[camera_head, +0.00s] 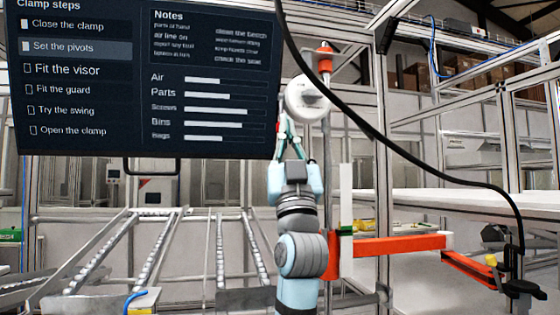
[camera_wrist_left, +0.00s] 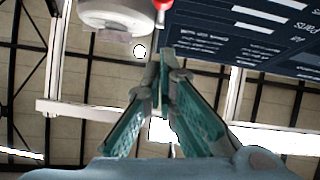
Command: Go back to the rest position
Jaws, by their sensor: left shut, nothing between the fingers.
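My left arm rises through the middle of the head view, with its left gripper (camera_head: 284,122) pointing up. The two teal fingers meet at their tips, with nothing between them. The wrist view shows the same closed left gripper (camera_wrist_left: 164,62) from behind, empty. In the head view the fingertips appear just left of and below a white round part (camera_head: 307,98) on a post. In the wrist view the white round part (camera_wrist_left: 112,14) is up and left of the fingertips, apart from them in the picture. My right gripper is in neither view.
A dark screen (camera_head: 140,80) with clamp steps hangs at upper left. A black cable (camera_head: 400,150) curves down to the right. An orange bar (camera_head: 390,245) extends right of my arm. Slanted roller rails (camera_head: 90,260) stand at lower left, and a pale bench (camera_head: 465,198) is at right.

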